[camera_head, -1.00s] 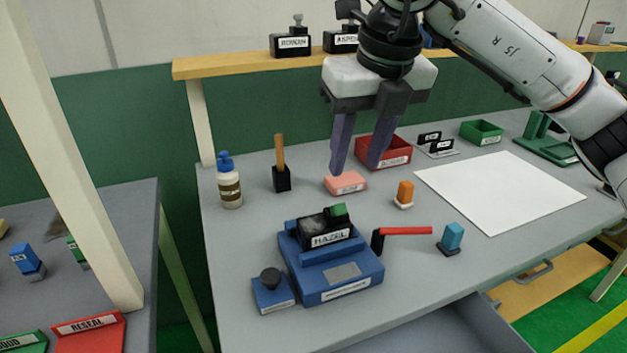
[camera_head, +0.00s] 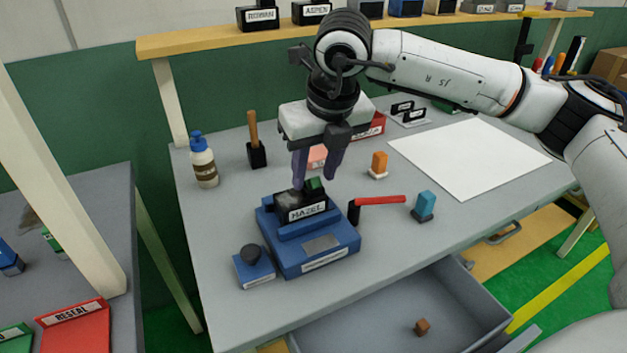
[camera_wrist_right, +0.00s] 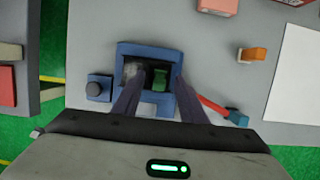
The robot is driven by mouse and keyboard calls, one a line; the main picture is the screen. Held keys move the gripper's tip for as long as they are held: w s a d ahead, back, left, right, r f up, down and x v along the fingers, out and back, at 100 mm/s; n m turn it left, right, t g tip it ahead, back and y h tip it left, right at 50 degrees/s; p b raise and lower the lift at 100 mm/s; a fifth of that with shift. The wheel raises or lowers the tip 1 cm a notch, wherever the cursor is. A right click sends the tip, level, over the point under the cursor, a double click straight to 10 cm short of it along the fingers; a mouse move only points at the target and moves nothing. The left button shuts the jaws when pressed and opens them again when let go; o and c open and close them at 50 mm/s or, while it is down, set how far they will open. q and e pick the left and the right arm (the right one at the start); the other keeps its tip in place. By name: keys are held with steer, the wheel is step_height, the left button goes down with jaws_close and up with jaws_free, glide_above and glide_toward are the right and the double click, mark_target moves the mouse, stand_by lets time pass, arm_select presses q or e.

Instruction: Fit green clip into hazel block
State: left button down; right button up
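The HAZEL block (camera_head: 307,209) is dark with a white label and sits in a blue fixture (camera_head: 325,259) with a red-handled lever (camera_head: 381,200). The small green clip (camera_head: 316,186) is at the block's top right; the wrist view shows it too (camera_wrist_right: 160,77). I cannot tell whether it is fully seated. My right gripper (camera_head: 314,182) points down just over the block. Its two fingers are apart, one on each side of the green clip, with a gap visible in the wrist view (camera_wrist_right: 156,90). Contact with the clip cannot be made out. My left gripper is not in view.
An orange piece (camera_head: 379,161) and a blue piece (camera_head: 426,201) stand on small bases to the right. A bottle (camera_head: 204,165) and a wooden-handled tool (camera_head: 256,150) stand at the back left. An open drawer (camera_head: 400,322) lies in front. A white sheet (camera_head: 470,155) covers the right.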

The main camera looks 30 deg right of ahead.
jaws_close()
